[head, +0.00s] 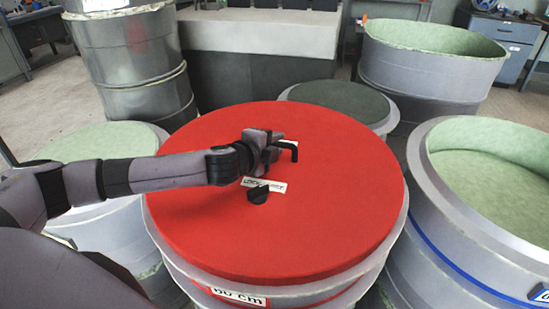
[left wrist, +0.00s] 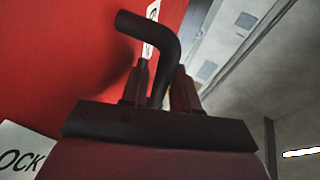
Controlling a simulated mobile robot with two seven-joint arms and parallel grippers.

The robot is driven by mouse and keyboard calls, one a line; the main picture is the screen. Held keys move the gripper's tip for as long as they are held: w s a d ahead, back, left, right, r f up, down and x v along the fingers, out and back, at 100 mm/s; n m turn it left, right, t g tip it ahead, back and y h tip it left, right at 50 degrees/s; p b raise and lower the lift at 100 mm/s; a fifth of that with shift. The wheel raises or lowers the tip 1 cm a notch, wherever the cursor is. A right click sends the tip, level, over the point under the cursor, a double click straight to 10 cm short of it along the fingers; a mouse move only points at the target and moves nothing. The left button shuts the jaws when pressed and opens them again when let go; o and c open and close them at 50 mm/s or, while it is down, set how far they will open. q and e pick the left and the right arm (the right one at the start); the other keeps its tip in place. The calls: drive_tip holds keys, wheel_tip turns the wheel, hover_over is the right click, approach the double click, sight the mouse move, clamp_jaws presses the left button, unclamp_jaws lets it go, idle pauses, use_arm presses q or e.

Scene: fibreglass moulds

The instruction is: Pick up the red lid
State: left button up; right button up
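The red lid (head: 330,215) is a wide, flat red disc lying on top of a grey drum-shaped mould in the middle of the head view. My left gripper (head: 280,146) is over the lid, a little above its centre in the picture. Its fingers are close together around a black bent handle (left wrist: 163,35), which stands up between them in the left wrist view (left wrist: 162,85). A second black part (head: 258,194) sits on the lid just below the gripper. White labels lie near the handle, partly covered by my gripper. My right gripper is not in view.
An open mould with a green inside (head: 490,180) stands close at the right, another (head: 435,55) behind it. A grey drum (head: 130,60) stands behind left. Lower moulds stand left and behind the lid. A blue cabinet (head: 497,40) is at the far right.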

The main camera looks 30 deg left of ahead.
use_arm(q)
clamp_jaws()
idle(1.4)
drive_tip(key=shift+w+r, duration=0.1)
drive_tip(key=shift+r, duration=0.1)
